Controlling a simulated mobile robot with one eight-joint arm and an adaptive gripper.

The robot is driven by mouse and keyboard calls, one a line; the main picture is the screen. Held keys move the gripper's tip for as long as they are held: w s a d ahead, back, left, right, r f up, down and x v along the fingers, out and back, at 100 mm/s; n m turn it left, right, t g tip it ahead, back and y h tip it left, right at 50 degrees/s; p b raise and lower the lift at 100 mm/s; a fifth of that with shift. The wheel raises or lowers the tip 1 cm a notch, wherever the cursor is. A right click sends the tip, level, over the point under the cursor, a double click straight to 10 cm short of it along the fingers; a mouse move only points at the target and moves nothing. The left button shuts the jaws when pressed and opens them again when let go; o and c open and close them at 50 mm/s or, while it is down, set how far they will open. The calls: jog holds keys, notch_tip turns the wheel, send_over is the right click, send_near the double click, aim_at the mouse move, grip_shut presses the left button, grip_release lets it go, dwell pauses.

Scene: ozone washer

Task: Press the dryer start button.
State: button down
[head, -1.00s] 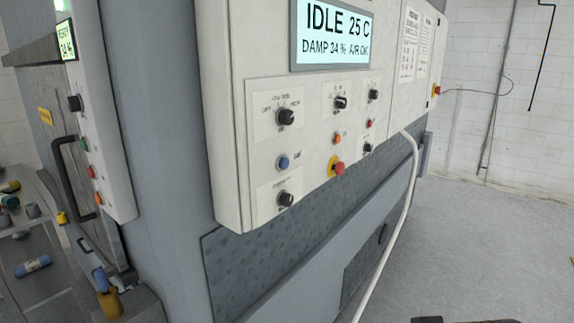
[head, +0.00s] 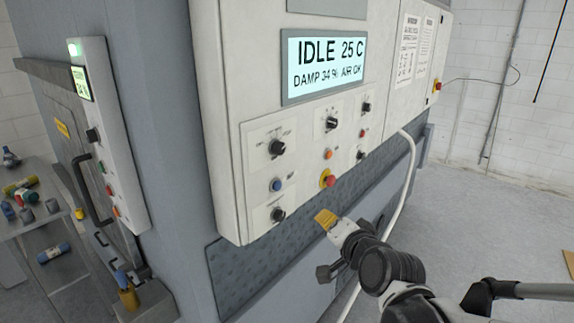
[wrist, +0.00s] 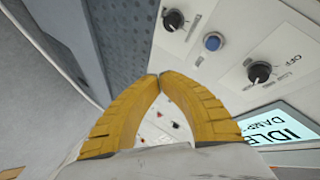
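The white control panel (head: 225,175) carries a screen (head: 324,66) reading IDLE 25 C, DAMP 34 %, AIR OK. On it are a blue push button (head: 277,185), an orange button (head: 328,155), a small red button (head: 362,133) and a red mushroom button (head: 328,179) on a yellow ring. I cannot read which one is the start button. My gripper (head: 325,219), with yellow fingers, is below the panel's lower edge, apart from the buttons. In the wrist view its tips (wrist: 159,76) meet, with nothing between them. The blue button (wrist: 213,42) shows there beyond the tips, to the upper right.
Black knobs (head: 277,147) surround the buttons. A pale hose (head: 402,200) hangs at the panel's right. At left, a narrow panel (head: 108,135) has green and red buttons, beside a door handle (head: 90,190) and a cluttered shelf (head: 50,225).

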aim_at(283, 185)
jog(key=w+r+m, duration=0.1)
jog(key=w+r+m+t+p, duration=0.1)
jog(key=r, duration=0.1)
jog(key=shift+w+a+p, duration=0.15)
jog(key=shift+a+p, duration=0.15)
jog(key=shift+a, duration=0.1)
jog(key=w+a, duration=0.5)
jog(key=a, duration=0.2)
jog(key=shift+w+b, duration=0.2)
jog(key=shift+b, duration=0.15)
jog(key=shift+a, duration=0.1)
dwell(1.2)
jog(key=shift+w+a, duration=0.25)
jog(key=shift+w+a, duration=0.3)
jog(key=shift+a, duration=0.05)
dwell(0.9)
jog(key=shift+s+d, duration=0.55)
jog(key=shift+d, duration=0.15)
